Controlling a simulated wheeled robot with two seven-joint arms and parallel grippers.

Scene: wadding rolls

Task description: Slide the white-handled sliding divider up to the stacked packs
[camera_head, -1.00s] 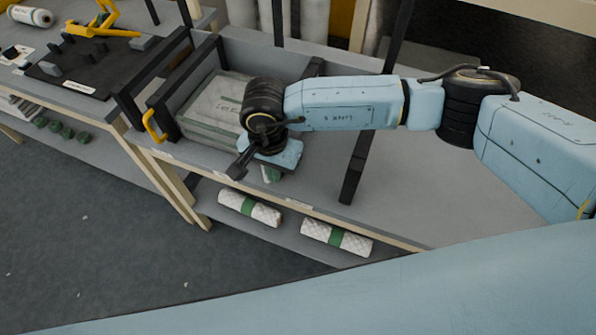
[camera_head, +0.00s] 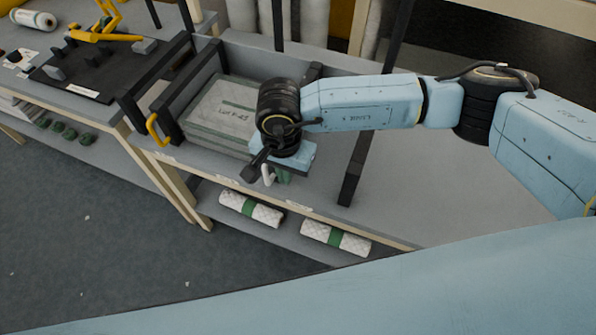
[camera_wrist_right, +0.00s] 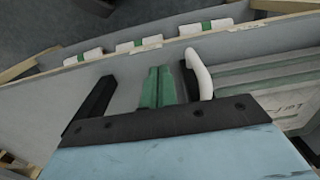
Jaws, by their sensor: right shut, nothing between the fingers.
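The stacked packs (camera_head: 213,112), grey-white and flat, lie in the bay on the bench; their edge shows in the right wrist view (camera_wrist_right: 275,75). The white handle (camera_head: 267,174) of the sliding divider stands just right of the packs, near the bench's front edge. It is upright in the right wrist view (camera_wrist_right: 201,75), beside a dark upright part. Most of the divider is hidden behind my right gripper (camera_head: 284,177). Its green fingers (camera_wrist_right: 158,88) are shut and empty, on the handle's side away from the packs. I cannot tell whether they touch it. My left gripper is not in view.
A black frame with a yellow handle (camera_head: 157,130) bounds the bay on the left. A black post (camera_head: 350,185) stands right of my gripper, with clear bench beyond. White rolls with green bands (camera_head: 250,208) lie on the lower shelf.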

